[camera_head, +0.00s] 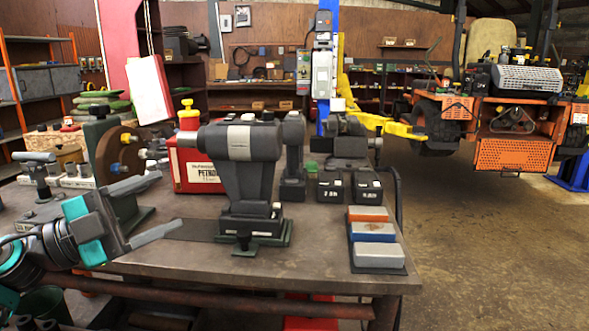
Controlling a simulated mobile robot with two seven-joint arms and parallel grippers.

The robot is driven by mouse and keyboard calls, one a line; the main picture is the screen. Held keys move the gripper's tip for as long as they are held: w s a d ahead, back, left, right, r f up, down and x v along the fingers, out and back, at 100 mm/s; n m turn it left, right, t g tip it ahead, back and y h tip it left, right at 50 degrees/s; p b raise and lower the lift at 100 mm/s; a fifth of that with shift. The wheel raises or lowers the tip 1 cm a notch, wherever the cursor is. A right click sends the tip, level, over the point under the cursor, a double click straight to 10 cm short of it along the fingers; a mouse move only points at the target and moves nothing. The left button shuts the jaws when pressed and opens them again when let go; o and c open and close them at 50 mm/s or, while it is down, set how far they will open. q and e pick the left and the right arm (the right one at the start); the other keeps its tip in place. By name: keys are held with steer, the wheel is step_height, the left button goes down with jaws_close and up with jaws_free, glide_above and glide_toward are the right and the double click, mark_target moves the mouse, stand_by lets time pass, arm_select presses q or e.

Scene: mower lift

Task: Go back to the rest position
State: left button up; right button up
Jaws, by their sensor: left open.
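My left gripper (170,204) is at the left, over the near left part of the workbench (320,265). Its two fingers point right and stand apart, with nothing between them. The fingers are to the left of a dark grey bench machine (247,185) with a light band and a green base. The gripper appears clear of the machine. My right gripper is not in view.
A red petrol can (190,165) stands behind the grey machine. Orange, blue and grey blocks (374,232) lie in a tray at the bench's right. An orange mower (510,125) is raised at the back right. Open floor (490,250) lies right of the bench.

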arm_select(q)
steer(key=s+f+n+t+y+p, duration=0.2)
steer(key=f+n+t+y, duration=0.1)
steer(key=f+n+y, duration=0.55)
steer(key=s+f+n+t+y+p, duration=0.25)
steer(key=f+n+t+y, duration=0.2)
steer(key=f+n, duration=0.75)
steer(key=s+d+f+g+y, duration=0.2)
steer(key=s+f+g, duration=0.5)
steer(key=s+f, duration=0.6)
step_height(320, 180, down, 2)
steer(key=shift+s+d+f+y, duration=0.2)
steer(key=shift+d+f+y, duration=0.1)
steer(key=shift+d, duration=0.5)
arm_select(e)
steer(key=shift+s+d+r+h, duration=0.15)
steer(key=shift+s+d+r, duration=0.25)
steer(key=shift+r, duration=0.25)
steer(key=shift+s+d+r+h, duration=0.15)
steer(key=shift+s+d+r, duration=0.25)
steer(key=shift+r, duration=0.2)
